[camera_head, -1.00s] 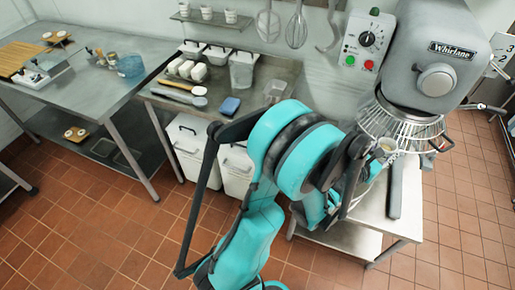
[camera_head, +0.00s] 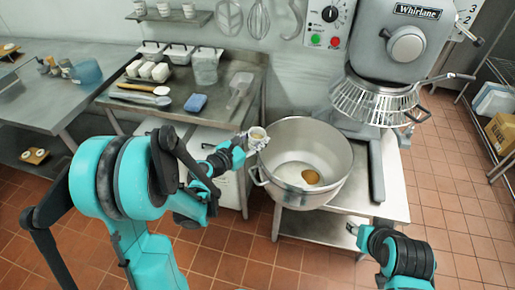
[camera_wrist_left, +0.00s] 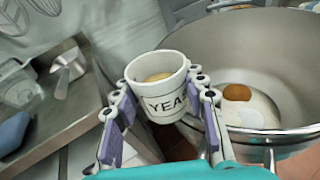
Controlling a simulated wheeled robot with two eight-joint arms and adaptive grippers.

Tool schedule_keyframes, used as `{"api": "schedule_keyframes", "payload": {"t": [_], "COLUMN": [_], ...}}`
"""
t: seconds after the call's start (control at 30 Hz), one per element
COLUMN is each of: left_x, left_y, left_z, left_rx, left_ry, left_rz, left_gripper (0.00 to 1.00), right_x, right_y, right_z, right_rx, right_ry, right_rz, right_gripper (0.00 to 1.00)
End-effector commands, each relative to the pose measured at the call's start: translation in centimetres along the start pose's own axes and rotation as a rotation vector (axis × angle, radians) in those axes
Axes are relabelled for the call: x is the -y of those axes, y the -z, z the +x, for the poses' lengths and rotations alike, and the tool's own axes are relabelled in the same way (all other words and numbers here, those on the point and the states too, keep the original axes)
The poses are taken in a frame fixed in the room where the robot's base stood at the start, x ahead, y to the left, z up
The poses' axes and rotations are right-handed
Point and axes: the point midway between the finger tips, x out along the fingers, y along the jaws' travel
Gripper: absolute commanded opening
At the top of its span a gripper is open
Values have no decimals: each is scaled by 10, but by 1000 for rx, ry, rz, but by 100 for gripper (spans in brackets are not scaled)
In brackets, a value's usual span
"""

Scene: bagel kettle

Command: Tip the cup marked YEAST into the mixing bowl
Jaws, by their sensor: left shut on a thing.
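The white cup marked YEAST (camera_head: 257,134) is held by my left gripper (camera_head: 246,142) just left of the bowl rim. In the left wrist view the cup (camera_wrist_left: 158,82) sits between the fingers (camera_wrist_left: 162,112), roughly upright, with tan contents showing inside; part of its lettering is hidden. The big metal mixing bowl (camera_head: 330,135) stands right of the cup, with a white patch and a brown patch on its floor. In the wrist view the bowl (camera_wrist_left: 262,60) fills the right side. My right gripper (camera_head: 356,232) is low right, below the bowl; its fingers are too small to read.
The mixer (camera_head: 405,48) with its wire guard (camera_head: 375,100) stands behind and right of the bowl. A metal bench (camera_head: 235,72) at the left holds tubs, a scoop and a blue sponge (camera_head: 193,103). Open floor lies in front.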

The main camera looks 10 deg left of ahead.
Motion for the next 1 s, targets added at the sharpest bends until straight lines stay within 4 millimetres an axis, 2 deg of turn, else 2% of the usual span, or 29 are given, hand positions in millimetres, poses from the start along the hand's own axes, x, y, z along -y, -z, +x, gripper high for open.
{"api": "schedule_keyframes", "payload": {"t": [0.03,0.13,0.43,1.0], "left_x": [3,9,19,72], "left_y": [1,-6,-18,-38], "left_z": [-1,-4,-1,57], "left_rx": [0,1,-6,-65], "left_ry": [33,89,134,115], "left_rz": [13,35,67,184], "left_gripper": [15,15,15,15], "right_x": [0,0,0,0], "right_y": [-6,-9,-9,2], "right_z": [8,13,13,-2], "right_rx": [0,0,0,0], "right_ry": [0,0,0,0], "right_rz": [0,0,0,0], "right_gripper": [40,40,40,40]}}
